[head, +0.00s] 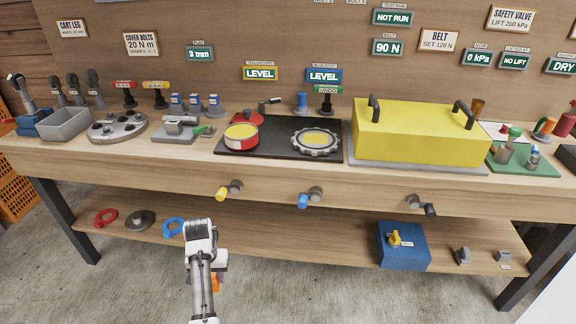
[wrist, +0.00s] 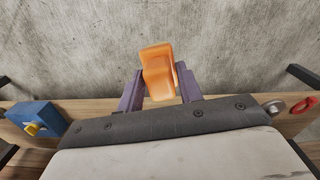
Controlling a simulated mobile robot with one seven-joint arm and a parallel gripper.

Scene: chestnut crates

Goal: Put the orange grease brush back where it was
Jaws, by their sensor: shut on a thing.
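The orange grease brush (wrist: 157,72) is between the two fingers of my gripper (wrist: 161,88) in the wrist view, over bare concrete floor. My gripper is shut on it. In the head view, my gripper (head: 216,268) hangs low in front of the bench, and only a small orange piece of the brush (head: 215,283) shows beside my arm. The rest of the brush is hidden there. No marked place for the brush can be made out.
The workbench (head: 115,158) holds a grey bin (head: 65,123), a black mat (head: 270,150) with round parts, and a yellow cover (head: 420,135). Coloured knobs stick out of its front edge. The lower shelf (head: 300,243) carries rings and a blue box (head: 402,247). The shelf's middle is clear.

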